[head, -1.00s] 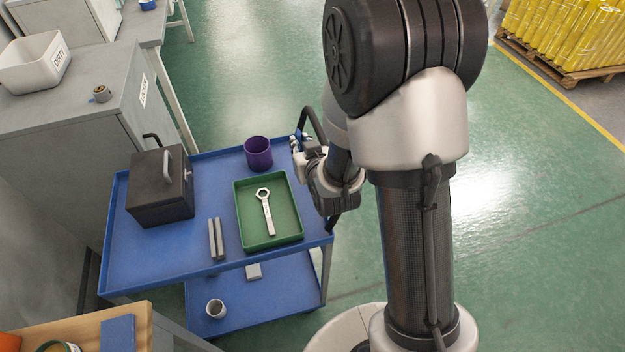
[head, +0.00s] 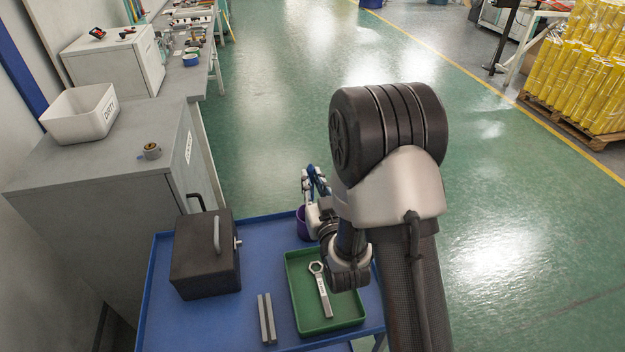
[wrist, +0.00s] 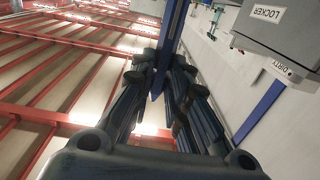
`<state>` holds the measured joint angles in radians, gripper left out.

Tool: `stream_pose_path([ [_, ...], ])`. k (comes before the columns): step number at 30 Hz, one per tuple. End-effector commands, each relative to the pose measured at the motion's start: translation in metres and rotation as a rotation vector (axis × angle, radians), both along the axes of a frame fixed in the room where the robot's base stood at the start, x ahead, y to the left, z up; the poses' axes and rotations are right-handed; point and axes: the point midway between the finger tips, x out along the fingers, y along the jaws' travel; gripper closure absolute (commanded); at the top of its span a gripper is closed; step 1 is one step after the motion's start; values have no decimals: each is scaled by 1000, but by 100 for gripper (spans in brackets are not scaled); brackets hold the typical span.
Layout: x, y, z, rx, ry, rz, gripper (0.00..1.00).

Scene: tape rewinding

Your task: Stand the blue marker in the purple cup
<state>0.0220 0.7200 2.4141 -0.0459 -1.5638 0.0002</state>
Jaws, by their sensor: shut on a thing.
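The purple cup (head: 303,222) stands upright near the far edge of the blue cart top. My gripper hides part of it in the head view. My gripper (head: 314,180) is over the cart's far side, just above the cup in the picture. In the head view the marker is hard to tell from the gripper's parts. I cannot tell how far the marker is from the cup.
The blue cart (head: 203,325) also holds a green tray (head: 340,322) with a wrench (head: 321,290), a black box (head: 205,262) with a handle, and two grey bars (head: 267,318). A grey cabinet (head: 90,190) with a white bin (head: 82,112) stands at the left.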

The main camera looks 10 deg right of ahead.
Motion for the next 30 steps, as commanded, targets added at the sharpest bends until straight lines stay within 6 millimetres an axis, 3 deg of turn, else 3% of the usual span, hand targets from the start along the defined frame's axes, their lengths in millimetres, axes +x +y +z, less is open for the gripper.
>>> stream_pose_path([
  [30,0,0,-82,0,1,0,100],
])
